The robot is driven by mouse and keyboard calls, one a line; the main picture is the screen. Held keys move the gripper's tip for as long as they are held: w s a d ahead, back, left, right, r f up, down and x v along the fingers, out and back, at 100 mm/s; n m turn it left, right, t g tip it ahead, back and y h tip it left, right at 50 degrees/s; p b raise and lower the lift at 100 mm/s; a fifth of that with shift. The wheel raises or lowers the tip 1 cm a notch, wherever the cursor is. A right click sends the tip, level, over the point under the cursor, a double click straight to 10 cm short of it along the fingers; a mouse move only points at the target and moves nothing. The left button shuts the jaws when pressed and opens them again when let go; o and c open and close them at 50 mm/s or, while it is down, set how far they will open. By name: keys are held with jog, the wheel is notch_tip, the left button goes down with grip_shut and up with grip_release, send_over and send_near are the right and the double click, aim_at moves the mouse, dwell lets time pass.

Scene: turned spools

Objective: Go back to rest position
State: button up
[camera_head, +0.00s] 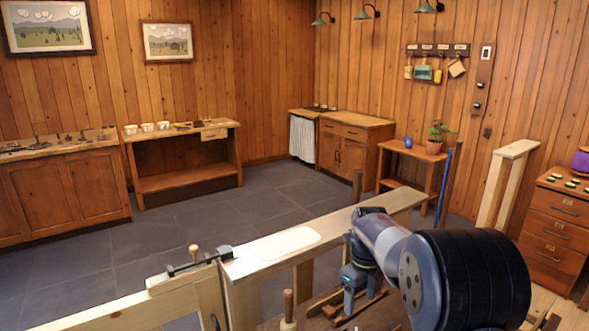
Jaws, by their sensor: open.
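My arm reaches in from the lower right, its large dark rounded link close to the camera. My gripper (361,296) points down at the arm's far end, over the near side of a pale wooden half-wall. It is small here and partly covered by my own arm. Its jaws look apart, and I see nothing held between them. Dark wooden bars (345,307) lie just below and around it; I cannot tell whether it touches them. An upright wooden peg (288,308) stands to its left.
The half-wall (262,264) with a pale board on top runs close beside my gripper; a wooden gate (180,295) with a dark latch adjoins it at left. Beyond is open dark floor (190,232). Benches, cabinets and a small plant table (412,152) line the walls. A drawer unit (553,228) stands right.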

aim_at(356, 328)
notch_tip(356, 328, down, 9)
jog(key=shift+f, duration=0.4)
jog(key=n, duration=0.6)
jog(key=n+p, duration=0.1)
jog(key=n, duration=0.4)
jog(key=shift+n, duration=0.4)
jog(key=n, duration=0.6)
jog(key=shift+p, duration=0.35)
jog(key=n+p, duration=0.1)
jog(key=n, duration=0.4)
jog(key=shift+n, duration=0.3)
jog(key=shift+r, duration=0.1)
